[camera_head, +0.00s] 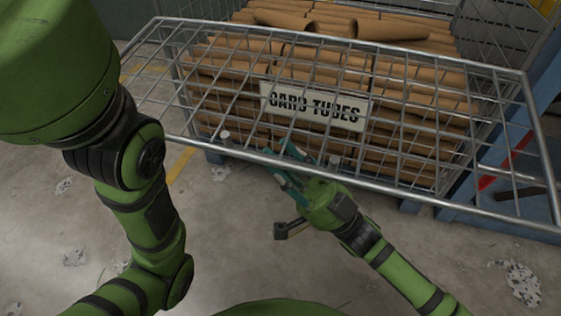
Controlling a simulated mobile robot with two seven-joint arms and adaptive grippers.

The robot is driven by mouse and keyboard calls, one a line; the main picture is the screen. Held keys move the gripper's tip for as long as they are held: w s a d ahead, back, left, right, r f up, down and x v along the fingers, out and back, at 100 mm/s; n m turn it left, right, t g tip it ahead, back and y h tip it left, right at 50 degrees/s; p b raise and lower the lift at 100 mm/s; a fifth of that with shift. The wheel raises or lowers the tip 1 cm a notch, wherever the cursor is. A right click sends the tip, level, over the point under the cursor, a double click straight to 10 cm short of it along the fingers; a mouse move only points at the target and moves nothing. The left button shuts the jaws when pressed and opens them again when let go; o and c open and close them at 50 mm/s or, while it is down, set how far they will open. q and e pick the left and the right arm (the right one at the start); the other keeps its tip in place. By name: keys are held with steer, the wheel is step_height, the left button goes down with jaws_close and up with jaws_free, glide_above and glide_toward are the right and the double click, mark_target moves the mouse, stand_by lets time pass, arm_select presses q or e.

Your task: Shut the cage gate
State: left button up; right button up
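The cage gate (428,131) is a grey wire-mesh panel in a tube frame. It leans out from the cage front at a slant towards me, its lower rail nearest me. A white "CARD TUBES" sign (316,104) shows at the cage front. My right gripper (282,152) is at the gate's lower rail, left of the rail's middle. Its two teal fingers look apart, and the rail crosses the view at them. I cannot tell whether they touch it. My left arm comes in at the left and leaves at the bottom; its gripper is out of view.
Brown card tubes (270,48) are stacked high in the cage behind the gate. A blue upright (545,95) stands close on the right, with a red strip near it. The grey concrete floor (225,235) in front is clear, with pale worn patches and a yellow line.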

steer(key=shift+a+r, duration=0.2)
steer(key=shift+r, duration=0.05)
jaws_close()
